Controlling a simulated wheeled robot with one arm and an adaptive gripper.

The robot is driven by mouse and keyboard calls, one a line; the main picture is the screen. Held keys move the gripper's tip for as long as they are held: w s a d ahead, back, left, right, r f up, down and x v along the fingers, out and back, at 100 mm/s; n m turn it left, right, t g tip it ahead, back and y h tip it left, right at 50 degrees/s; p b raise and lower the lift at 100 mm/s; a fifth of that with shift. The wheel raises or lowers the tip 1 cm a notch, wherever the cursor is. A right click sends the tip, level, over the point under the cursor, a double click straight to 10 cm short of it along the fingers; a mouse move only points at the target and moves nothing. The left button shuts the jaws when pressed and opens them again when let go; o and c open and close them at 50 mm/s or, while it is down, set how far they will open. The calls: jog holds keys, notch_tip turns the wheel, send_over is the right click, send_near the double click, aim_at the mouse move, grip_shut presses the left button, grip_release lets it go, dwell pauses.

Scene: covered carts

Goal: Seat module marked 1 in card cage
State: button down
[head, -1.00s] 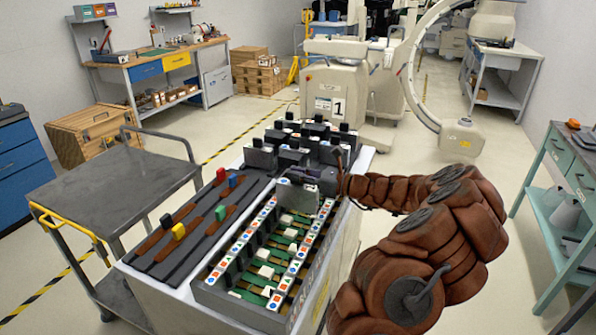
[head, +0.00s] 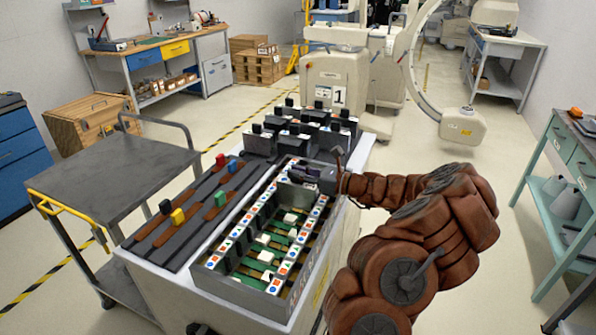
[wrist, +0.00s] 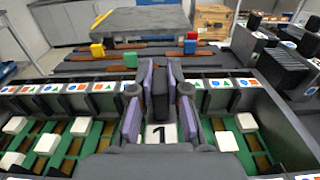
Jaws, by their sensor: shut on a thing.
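The card cage (head: 236,277) is a long grey open box on the cart, with rails of coloured symbols along both sides and green boards with white blocks inside. My gripper (head: 304,174) is over its far end. In the wrist view, the purple-padded fingers of my gripper (wrist: 160,98) are shut on the dark upright handle of the module marked 1 (wrist: 161,133). The white label with the 1 faces up between the fingers. The module is down between the cage's side rails; its lower part is hidden, so I cannot tell how deep it sits.
Several dark modules with black handles (head: 290,128) stand behind the cage. Left of it is a dark panel with red, blue, green, yellow and black handles, including a yellow one (head: 178,216). A grey trolley (head: 110,180) stands farther left.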

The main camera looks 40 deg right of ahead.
jog(key=shift+f, duration=0.2)
dwell(0.6)
jog(key=c, duration=1.1)
grip_release()
jog(key=shift+o, duration=0.2)
jog(key=v, duration=1.2)
